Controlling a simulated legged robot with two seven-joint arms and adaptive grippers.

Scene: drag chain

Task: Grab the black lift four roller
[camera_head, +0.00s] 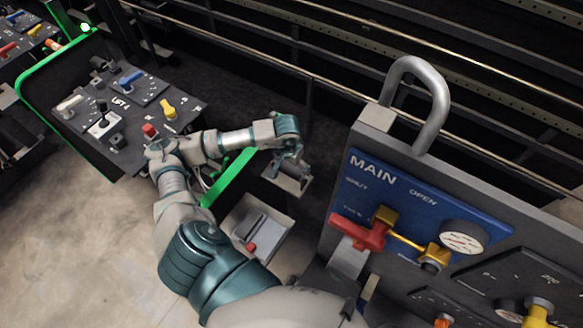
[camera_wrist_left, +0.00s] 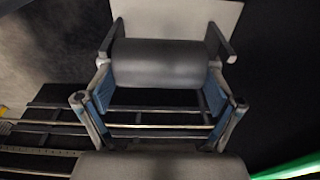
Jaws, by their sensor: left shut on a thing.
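The black lift roller (camera_wrist_left: 165,63) is a dark grey cylinder in the left wrist view. It sits between two bracket arms in front of a pale plate (camera_wrist_left: 190,16). My left gripper (camera_wrist_left: 160,88) has its two blue-padded fingers at the two ends of the roller, shut on it. In the head view my left arm reaches right past the panel, and the left gripper (camera_head: 288,160) points down at the small grey roller bracket (camera_head: 293,182). Fine contact is too small to see there. My right gripper is not in view.
A control panel (camera_head: 110,125) with coloured levers lies beneath and left of my arm. A MAIN panel (camera_head: 385,190) with a red valve handle, gauge and thick metal loop stands at right. Dark rails (camera_head: 330,40) run behind. A grey box with a red knob (camera_head: 255,232) sits below the arm.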

